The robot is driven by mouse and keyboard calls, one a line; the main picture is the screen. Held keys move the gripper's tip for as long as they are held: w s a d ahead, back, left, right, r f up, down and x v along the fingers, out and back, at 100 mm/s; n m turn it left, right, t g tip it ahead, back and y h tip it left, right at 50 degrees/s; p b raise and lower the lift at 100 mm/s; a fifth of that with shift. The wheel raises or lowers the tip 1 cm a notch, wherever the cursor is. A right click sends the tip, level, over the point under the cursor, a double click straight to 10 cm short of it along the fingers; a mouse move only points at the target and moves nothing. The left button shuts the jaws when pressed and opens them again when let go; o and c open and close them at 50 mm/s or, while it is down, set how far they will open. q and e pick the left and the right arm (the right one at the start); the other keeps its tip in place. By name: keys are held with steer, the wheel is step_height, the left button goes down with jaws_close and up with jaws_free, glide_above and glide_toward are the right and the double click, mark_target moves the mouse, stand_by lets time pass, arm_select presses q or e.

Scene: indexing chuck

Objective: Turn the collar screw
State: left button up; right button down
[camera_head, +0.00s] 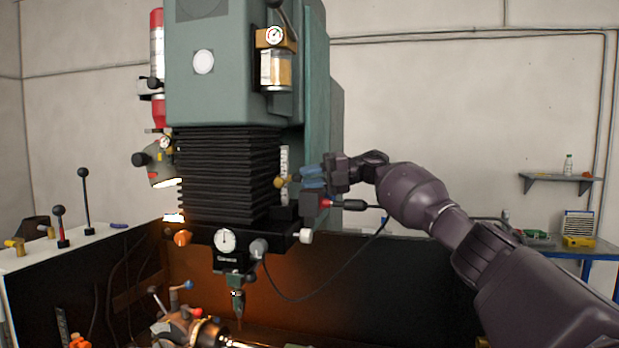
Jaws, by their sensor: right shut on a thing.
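A small brass-coloured knob (280,182), which looks like the collar screw, sticks out at the right side of the black bellows on the machine head, beside a pale scale strip. My right gripper (300,178) reaches in from the right with its blue fingers pointing left at this knob. The fingers are shut on the knob at their tips and partly cover its right side. My left gripper is not in view.
The green machine column (225,85) rises above the bellows (220,175). A dial gauge (227,240) is lower left. Open space lies right of the column, before the wall.

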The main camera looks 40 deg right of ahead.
steer(key=shift+f+m+y, duration=0.1)
steer(key=shift+m+y, duration=0.4)
steer(key=shift+m, duration=0.5)
steer(key=c, duration=1)
jaws_free()
